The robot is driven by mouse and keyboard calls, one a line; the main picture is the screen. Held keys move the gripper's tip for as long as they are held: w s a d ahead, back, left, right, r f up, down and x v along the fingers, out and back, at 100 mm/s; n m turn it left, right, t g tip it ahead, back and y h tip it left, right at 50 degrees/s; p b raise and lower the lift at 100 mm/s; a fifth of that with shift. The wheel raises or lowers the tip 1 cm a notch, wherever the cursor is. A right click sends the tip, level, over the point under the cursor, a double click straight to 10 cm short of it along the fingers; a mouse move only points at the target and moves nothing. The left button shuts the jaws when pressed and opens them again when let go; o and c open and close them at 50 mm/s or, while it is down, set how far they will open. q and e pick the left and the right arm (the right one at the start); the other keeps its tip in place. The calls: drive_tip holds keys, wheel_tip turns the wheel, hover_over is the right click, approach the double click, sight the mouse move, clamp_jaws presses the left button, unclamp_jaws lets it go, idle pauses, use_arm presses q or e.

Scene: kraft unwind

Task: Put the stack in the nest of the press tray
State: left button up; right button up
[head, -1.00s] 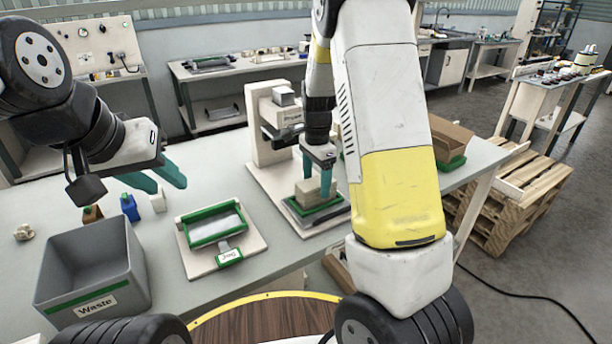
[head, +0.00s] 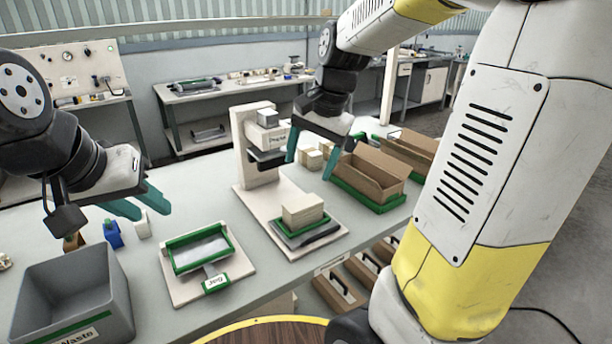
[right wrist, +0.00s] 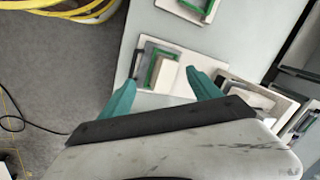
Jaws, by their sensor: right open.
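The pale tan stack (head: 302,208) rests on the press tray, inside or on its green-edged nest (head: 286,236); I cannot tell whether it is fully seated. It also shows in the right wrist view (right wrist: 166,76), upright on the green tray (right wrist: 150,66). The white press (head: 252,150) stands behind it. My right gripper (head: 309,169) is open and empty, above and behind the stack, apart from it. Its fingers also show in the right wrist view (right wrist: 160,84). My left gripper (head: 146,205) is open and empty over the left of the bench.
A second green-framed tray (head: 202,252) sits left of the press base. A grey waste bin (head: 70,300) is at the front left, with small blue and white items (head: 114,235) behind it. Cardboard boxes in green trays (head: 372,175) stand right of the press.

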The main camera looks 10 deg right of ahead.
drive_tip(key=s+r+n+t, duration=0.1)
drive_tip(key=s+n, duration=0.3)
drive_tip(key=s, duration=0.3)
drive_tip(key=s+a+r+n+t, duration=0.1)
drive_tip(key=s+n+t, duration=0.1)
drive_tip(key=s+n, duration=0.2)
drive_tip(key=s, duration=0.3)
drive_tip(key=shift+a+r+t, duration=0.25)
drive_tip(key=shift+r+t, duration=0.05)
drive_tip(key=shift+r, duration=0.05)
